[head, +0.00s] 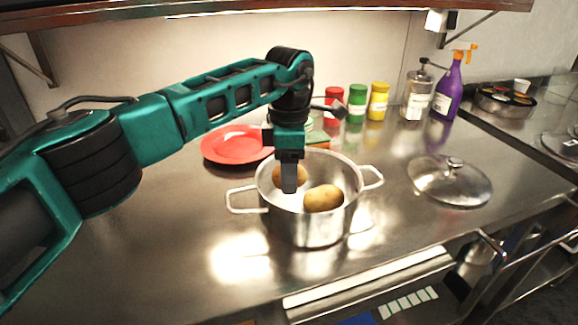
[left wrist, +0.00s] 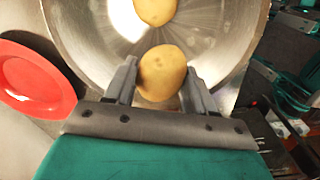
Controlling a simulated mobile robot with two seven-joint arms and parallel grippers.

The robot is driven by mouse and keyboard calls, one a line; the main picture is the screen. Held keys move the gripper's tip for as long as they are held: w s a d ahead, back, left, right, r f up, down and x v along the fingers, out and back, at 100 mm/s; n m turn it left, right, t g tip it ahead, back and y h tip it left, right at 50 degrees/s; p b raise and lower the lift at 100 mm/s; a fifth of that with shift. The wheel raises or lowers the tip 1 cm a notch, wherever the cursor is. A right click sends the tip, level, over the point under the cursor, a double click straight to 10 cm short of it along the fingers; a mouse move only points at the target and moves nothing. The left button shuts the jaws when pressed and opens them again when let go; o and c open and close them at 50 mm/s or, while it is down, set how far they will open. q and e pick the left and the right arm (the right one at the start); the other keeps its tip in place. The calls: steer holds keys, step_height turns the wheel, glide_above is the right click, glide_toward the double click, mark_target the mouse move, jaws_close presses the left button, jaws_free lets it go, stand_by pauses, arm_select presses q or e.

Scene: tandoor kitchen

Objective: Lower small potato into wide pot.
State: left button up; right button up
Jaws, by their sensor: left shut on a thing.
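The wide pot (head: 312,232) is a steel pot with two side handles, standing uncovered on the counter. My left gripper (head: 289,188) points down into its mouth and is shut on the small potato (head: 302,175), a tan one partly hidden behind the fingers. In the left wrist view this potato (left wrist: 162,75) sits between both fingers, over the pot's inside. Whether it touches the pot's floor I cannot tell. Another potato (head: 324,197) lies in the pot, to the right of the gripper; it also shows in the left wrist view (left wrist: 156,8). My right gripper is not in view.
A red plate (head: 222,146) lies behind the pot to the left. A steel lid (head: 450,184) lies to the right. Spice jars (head: 357,104), a steel canister (head: 416,96) and a purple spray bottle (head: 447,90) stand at the back. A shelf runs above.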

arm_select(q)
steer(key=shift+f+b, duration=0.75)
steer(key=shift+f, duration=0.7)
steer(key=shift+f+b, duration=1.6)
steer(key=shift+f, duration=0.8)
stand_by(0.6)
steer(key=o, duration=1.1)
steer(key=shift+o, duration=0.2)
